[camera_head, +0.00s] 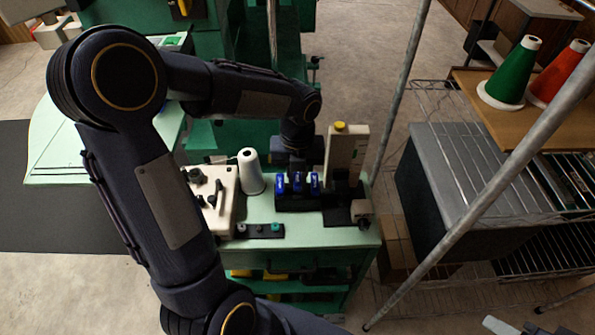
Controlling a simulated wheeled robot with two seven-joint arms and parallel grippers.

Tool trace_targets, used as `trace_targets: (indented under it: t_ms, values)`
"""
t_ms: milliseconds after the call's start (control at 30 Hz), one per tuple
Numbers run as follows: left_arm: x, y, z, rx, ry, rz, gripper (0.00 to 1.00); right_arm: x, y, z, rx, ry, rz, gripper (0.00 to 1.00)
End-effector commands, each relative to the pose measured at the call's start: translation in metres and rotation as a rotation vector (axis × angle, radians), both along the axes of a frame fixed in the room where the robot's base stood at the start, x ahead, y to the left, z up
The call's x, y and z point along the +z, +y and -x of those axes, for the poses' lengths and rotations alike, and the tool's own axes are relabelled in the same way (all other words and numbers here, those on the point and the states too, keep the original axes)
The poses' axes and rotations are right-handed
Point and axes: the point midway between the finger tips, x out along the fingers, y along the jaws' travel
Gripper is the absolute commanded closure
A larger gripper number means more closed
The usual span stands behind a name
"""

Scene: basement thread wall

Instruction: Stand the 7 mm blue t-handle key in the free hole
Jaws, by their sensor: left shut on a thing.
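Several blue t-handle keys show at a black holder block (300,203) on the pale green bench top: a left one (280,182), a middle one (297,182) and a right one (315,182). My left gripper (295,167) is right above and behind these handles, pointing down, and is shut on a blue t-handle key. Which handle is in the jaws is hard to tell at this size. The key's shaft, its tip and the free hole are hidden or too small to see. Size marks cannot be read. My right gripper is not in view.
A white thread cone (250,172) and a cream machine part (213,200) stand left of the holder. A cream upright box with a yellow knob (340,127) stands close on its right. A small dark strip (260,231) lies in front. A grey metal pole (470,200) crosses the right side.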

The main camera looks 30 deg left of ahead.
Motion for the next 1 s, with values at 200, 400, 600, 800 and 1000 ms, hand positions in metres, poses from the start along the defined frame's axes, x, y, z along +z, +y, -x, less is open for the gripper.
trace_targets:
  t_ms: [200,400,600,800,1000]
  values:
    - [0.0,0.0,0.0,0.0,0.0,0.0,1.0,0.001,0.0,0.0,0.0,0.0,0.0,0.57]
    - [-0.001,0.0,0.0,0.0,0.0,0.0,1.0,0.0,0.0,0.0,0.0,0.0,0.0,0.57]
    - [-0.007,0.0,0.0,0.0,0.0,0.0,1.0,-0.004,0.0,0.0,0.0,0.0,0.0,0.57]
    - [-0.013,0.0,0.0,0.0,0.0,0.0,1.0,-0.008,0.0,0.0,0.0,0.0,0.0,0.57]
    - [-0.016,0.0,0.0,0.0,-0.001,-0.001,1.0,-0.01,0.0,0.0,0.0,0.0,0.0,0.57]
